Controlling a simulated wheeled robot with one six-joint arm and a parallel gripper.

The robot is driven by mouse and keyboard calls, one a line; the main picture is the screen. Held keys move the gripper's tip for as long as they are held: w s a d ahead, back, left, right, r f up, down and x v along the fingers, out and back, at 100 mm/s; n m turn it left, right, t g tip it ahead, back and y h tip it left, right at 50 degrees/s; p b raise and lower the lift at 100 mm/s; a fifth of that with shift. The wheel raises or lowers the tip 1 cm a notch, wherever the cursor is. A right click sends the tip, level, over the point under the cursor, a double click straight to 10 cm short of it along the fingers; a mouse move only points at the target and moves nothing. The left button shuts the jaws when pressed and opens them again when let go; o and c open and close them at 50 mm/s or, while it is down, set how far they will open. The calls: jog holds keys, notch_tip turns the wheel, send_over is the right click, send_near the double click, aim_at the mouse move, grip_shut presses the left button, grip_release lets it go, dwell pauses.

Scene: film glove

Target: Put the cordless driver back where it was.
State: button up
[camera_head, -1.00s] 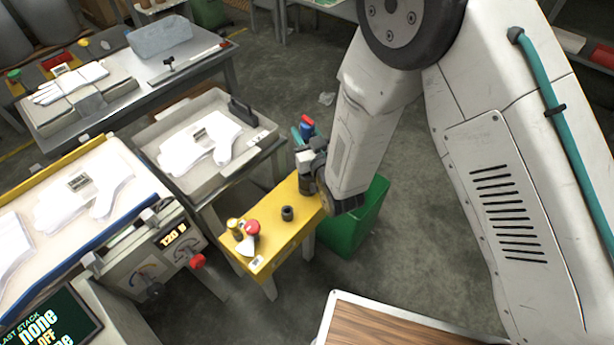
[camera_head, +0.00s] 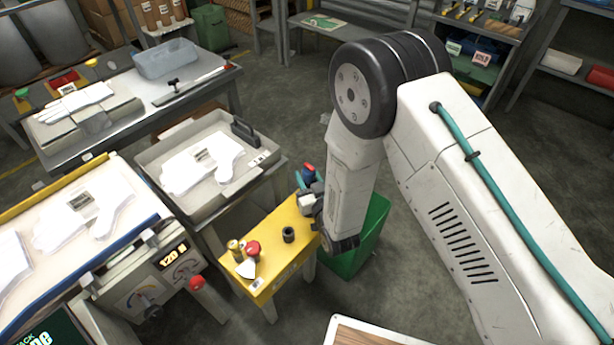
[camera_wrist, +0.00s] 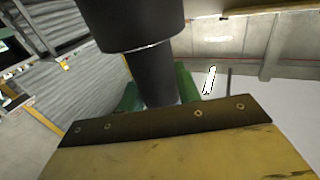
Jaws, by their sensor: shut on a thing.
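The cordless driver (camera_head: 308,173), with teal, blue and red parts, shows at the far end of the yellow stand (camera_head: 264,224). My gripper (camera_head: 312,194) is shut on it, and the fingers and wrist hide much of it. In the wrist view a dark stepped cylinder (camera_wrist: 133,25) fills the top centre, with green patches on either side of its lower end; I cannot tell which part of the driver this is. A short dark cup-like cylinder (camera_head: 288,234) stands on the stand, apart from the gripper.
A red-topped item (camera_head: 253,248) and a yellow one (camera_head: 234,251) stand on the stand's near end. A green bin (camera_head: 368,238) is close right of it. A grey tray with a white glove (camera_head: 203,165) is left. Open floor lies right of the bin.

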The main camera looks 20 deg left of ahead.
jog(key=o, duration=1)
jog(key=v, duration=1.2)
jog(key=w+d+r+m+g+h, duration=0.15)
jog(key=w+d+r+h, duration=0.25)
jog(key=w+r, duration=0.55)
jog(key=w+d+r+m+g+h, duration=0.2)
jog(key=d+r+m+g+h, duration=0.15)
jog(key=d+r, duration=0.9)
jog(key=s+d+r+m+g+h, duration=0.1)
jog(key=s+d+r+g+h, duration=0.1)
jog(key=s+d+r, duration=0.5)
jog(key=s+d+r+m+g+h, duration=0.1)
jog(key=s+d+r+g+h, duration=0.2)
jog(key=s+d, duration=0.75)
jog(key=s+d+r+g, duration=0.1)
jog(key=s, duration=0.3)
jog(key=s+d+r, duration=0.1)
jog(key=s, duration=0.3)
jog(key=s+d+r+m+g+y, duration=0.1)
jog(key=s, duration=0.3)
jog(key=shift+s+d+r+g, duration=0.2)
jog(key=shift+d+g, duration=0.1)
jog(key=shift+d, duration=0.1)
